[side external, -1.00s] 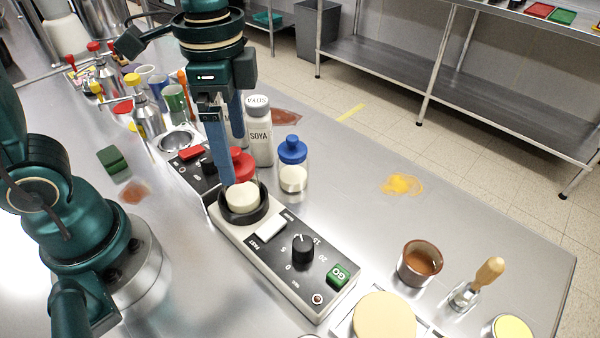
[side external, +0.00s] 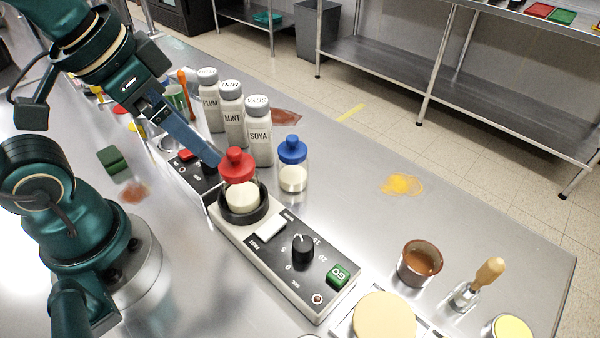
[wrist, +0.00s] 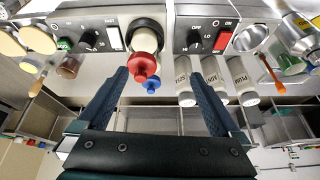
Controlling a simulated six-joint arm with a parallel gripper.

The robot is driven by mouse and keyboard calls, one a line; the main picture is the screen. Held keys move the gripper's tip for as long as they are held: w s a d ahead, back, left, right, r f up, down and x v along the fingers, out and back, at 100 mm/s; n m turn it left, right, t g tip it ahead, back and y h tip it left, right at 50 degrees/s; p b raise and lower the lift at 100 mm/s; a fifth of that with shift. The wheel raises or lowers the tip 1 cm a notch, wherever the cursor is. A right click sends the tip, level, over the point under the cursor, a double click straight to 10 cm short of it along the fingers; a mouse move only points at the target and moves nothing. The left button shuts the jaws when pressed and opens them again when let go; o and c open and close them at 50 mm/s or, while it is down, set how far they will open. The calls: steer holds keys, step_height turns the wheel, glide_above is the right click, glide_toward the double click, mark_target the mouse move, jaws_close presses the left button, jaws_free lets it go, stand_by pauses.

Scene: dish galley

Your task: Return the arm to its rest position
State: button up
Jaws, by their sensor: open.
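My gripper (side external: 216,160) is tilted, its blue fingers pointing down and right near the red-lidded jar (side external: 238,166). In the wrist view my gripper (wrist: 158,76) is open, with its fingers wide apart and nothing held between them. The red-lidded jar stands upright in the dark ring of the control unit (side external: 262,248); its red lid (wrist: 142,66) shows beyond the fingertips in the wrist view. In the side view one finger overlaps the other, and I cannot tell the exact gap to the lid.
A blue-lidded jar (side external: 292,165) stands right of the red one. Shakers marked plum (side external: 209,100), mint (side external: 232,115) and soya (side external: 259,135) stand behind. A brown bowl (side external: 419,263) and a wooden-handled tool (side external: 480,281) are at right. The counter's back right is mostly clear.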

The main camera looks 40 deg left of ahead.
steer(key=shift+s+a+f+n+t, duration=0.2)
steer(key=shift+s+f+n+t, duration=0.15)
steer(key=shift+n, duration=0.25)
steer(key=shift+w, duration=0.1)
stand_by(0.8)
